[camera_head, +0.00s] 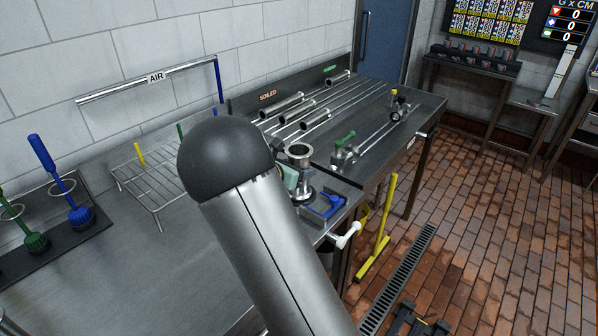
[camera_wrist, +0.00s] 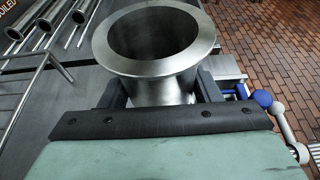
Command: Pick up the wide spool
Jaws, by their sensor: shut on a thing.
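The wide spool (camera_wrist: 160,62) is a short steel pipe piece with a broad flared rim. In the wrist view it stands upright between the two dark fingers of my gripper (camera_wrist: 162,90), which are shut on its body. In the head view the spool (camera_head: 299,152) shows upright above the right end of the near counter, just beyond my dark arm joint. My arm hides most of the gripper there.
Several steel pipes (camera_head: 315,113) lie on the soiled bench behind. A green-handled valve (camera_head: 344,148) stands right of the spool. A blue-handled piece (camera_head: 328,205) and a white-ended handle (camera_head: 347,235) sit at the counter's right corner. A wire rack (camera_head: 150,178) stands left of my arm.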

